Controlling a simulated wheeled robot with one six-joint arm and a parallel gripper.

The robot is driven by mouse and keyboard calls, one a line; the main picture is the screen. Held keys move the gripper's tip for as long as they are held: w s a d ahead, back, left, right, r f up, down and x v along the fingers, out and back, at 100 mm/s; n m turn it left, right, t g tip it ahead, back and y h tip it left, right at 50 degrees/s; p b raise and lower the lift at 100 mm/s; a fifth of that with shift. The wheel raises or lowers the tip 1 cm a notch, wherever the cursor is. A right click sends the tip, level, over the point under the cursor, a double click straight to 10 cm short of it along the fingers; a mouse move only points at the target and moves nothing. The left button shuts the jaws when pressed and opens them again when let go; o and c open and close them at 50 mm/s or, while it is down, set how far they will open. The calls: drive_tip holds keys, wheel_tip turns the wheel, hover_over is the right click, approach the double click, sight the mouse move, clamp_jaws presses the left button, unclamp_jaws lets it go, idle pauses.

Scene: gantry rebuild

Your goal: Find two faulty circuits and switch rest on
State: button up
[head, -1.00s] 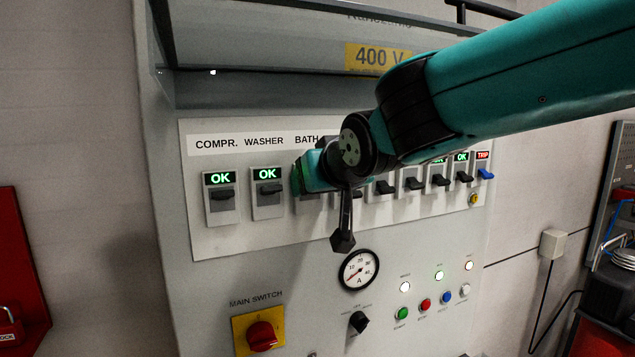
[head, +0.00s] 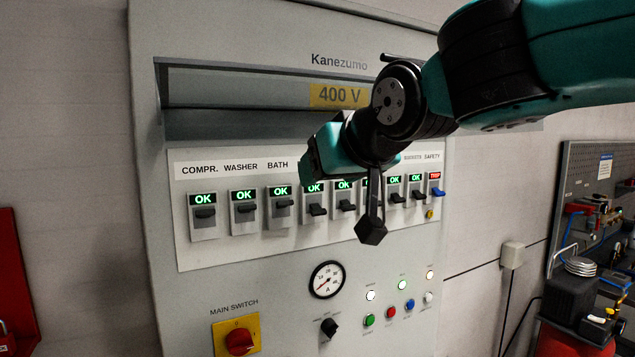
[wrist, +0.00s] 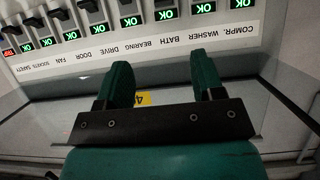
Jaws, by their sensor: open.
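A row of breakers fills the grey panel. COMPR. (head: 204,213), WASHER (head: 245,209) and BATH (head: 283,204) show green OK. The breakers to their right, partly behind my arm, also show green OK where visible. The SAFETY breaker (head: 437,193) at the right end has a blue lever and a red TRIP display; it also shows upside down in the wrist view (wrist: 10,50). My gripper (wrist: 162,64) is open and empty, its fingers apart in front of the label strip. In the head view, my gripper (head: 335,155) hangs above the middle breakers, apart from the levers.
Below the row are a round ammeter (head: 326,280), a black selector (head: 329,327), a red main switch (head: 239,342) on yellow, and lamps with coloured buttons (head: 391,313). A recessed ledge with a 400 V label (head: 338,95) is above. A tool board (head: 600,200) stands right.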

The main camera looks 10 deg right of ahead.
drive_tip(key=shift+s+a+r, duration=0.1)
drive_tip(key=shift+s, duration=0.15)
drive_tip(key=shift+a, duration=0.1)
drive_tip(key=s+d+f+n+g+b, duration=0.1)
drive_tip(key=s+f+g+b, duration=0.3)
drive_tip(key=f, duration=0.9)
drive_tip(key=s+d+f+n+g+b, duration=0.1)
drive_tip(key=s+f+g+b, duration=0.3)
drive_tip(key=s+f+b, duration=0.5)
drive_tip(key=s+d+f+n+g+b, duration=0.1)
drive_tip(key=s+f+g+b, duration=0.3)
drive_tip(key=s+f, duration=0.6)
wheel_tip(320, 180, down, 8)
drive_tip(key=shift+s+d+f+n+y+b, duration=0.2)
drive_tip(key=shift+d+n+y+b, duration=0.2)
drive_tip(key=shift+d+b, duration=0.6)
drive_tip(key=shift+a, duration=0.2)
